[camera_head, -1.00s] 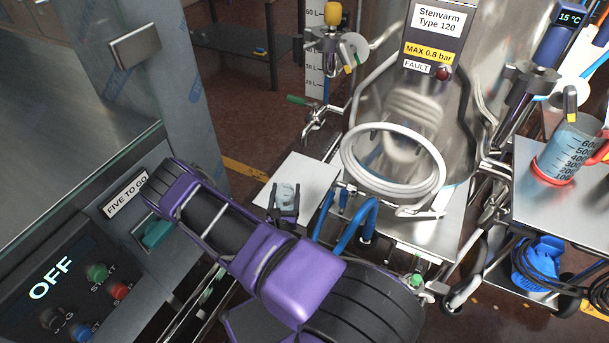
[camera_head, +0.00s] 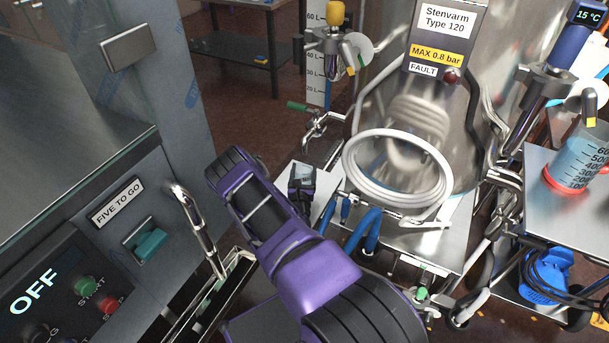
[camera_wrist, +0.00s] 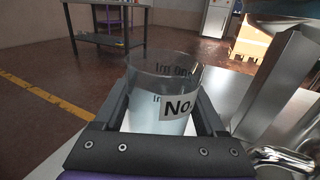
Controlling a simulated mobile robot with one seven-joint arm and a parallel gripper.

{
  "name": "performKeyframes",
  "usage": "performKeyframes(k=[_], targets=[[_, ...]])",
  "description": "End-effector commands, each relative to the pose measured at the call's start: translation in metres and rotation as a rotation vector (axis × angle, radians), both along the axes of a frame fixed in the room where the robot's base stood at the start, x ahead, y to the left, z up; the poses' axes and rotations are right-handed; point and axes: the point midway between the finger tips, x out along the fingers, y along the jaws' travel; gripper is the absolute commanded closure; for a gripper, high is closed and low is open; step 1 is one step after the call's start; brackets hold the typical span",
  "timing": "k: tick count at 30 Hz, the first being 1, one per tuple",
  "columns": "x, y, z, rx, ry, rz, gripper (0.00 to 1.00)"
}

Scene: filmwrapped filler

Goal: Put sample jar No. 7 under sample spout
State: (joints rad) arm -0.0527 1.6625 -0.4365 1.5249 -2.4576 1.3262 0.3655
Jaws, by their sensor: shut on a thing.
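My gripper (camera_head: 302,188) is shut on a clear jar (camera_wrist: 163,95), with dark fingers on both sides of it. The jar is upright; its white label reads "No.", and the number is hidden by a finger. In the head view the jar (camera_head: 302,172) shows small between the fingertips, over the left part of a pale metal plate (camera_head: 322,198). A small steel tap with a green handle (camera_head: 297,106), likely the sample spout, is on the tank's left side, above the jar in the picture. I cannot tell whether the jar is directly beneath it or touches the plate.
The steel tank (camera_head: 400,110) with a coiled white hose (camera_head: 397,190) stands to the right of my gripper. Blue hoses (camera_head: 365,230) run close by. A control panel (camera_head: 90,270) with a bent steel pipe (camera_head: 193,215) is on the left. A cart with a measuring jug (camera_head: 577,160) is at right.

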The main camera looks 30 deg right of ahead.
Motion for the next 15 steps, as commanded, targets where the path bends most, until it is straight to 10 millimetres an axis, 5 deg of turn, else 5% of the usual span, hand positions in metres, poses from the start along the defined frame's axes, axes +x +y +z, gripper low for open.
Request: performKeyframes(k=[8, 15], targets=[[0.020, -0.015, -0.004, 0.001, 0.000, 0.000, 0.82], [0.020, -0.015, -0.034, 0.002, 0.000, -0.001, 0.82]])
